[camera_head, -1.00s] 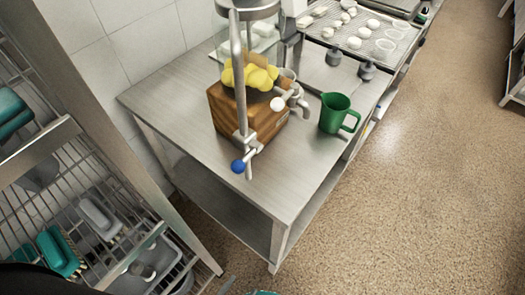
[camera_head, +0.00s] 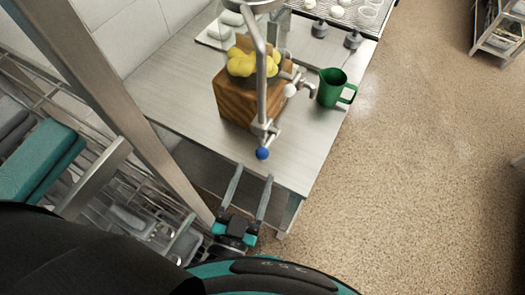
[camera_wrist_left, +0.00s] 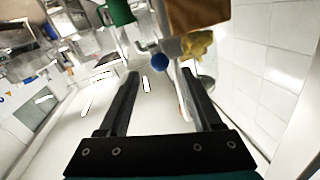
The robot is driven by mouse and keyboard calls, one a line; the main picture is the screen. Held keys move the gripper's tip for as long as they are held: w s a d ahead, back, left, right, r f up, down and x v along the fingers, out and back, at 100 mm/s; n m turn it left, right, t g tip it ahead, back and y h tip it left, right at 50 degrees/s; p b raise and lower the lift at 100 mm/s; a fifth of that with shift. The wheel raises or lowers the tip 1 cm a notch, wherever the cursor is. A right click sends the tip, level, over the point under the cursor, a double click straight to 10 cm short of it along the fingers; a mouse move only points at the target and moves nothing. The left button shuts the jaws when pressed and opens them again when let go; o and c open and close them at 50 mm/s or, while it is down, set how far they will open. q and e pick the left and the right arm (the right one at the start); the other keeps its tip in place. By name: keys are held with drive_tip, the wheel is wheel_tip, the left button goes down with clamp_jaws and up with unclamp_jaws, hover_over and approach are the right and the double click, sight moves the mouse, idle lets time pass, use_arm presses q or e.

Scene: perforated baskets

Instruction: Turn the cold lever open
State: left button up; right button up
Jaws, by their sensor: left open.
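The cold lever ends in a blue ball (camera_head: 262,153) at the foot of a grey metal tap column (camera_head: 261,80). The blue ball also shows in the left wrist view (camera_wrist_left: 160,62), beyond and between the fingertips. My left gripper (camera_head: 253,172) is open and empty, its two fingers pointing at the lever from the near side. It appears close to the ball but apart from it. A white ball (camera_head: 291,90) sits on a second lever on the tap's right. My right gripper is not in view.
A wooden crate (camera_head: 238,103) with yellow fruit stands behind the column on the metal table (camera_head: 180,90). A green mug (camera_head: 333,87) stands to its right. A wire rack (camera_head: 110,190) and its post are at left. Open floor lies right.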

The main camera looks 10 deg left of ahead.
sight(261, 157)
use_arm(q)
drive_tip(key=w, duration=0.2)
drive_tip(key=w+b, duration=0.1)
drive_tip(key=w, duration=0.3)
drive_tip(key=shift+d, duration=0.3)
drive_tip(key=shift+w, duration=0.4)
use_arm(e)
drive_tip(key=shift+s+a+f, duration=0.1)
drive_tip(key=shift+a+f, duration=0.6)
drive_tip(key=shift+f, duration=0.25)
use_arm(q)
drive_tip(key=shift+c, duration=1.4)
clamp_jaws()
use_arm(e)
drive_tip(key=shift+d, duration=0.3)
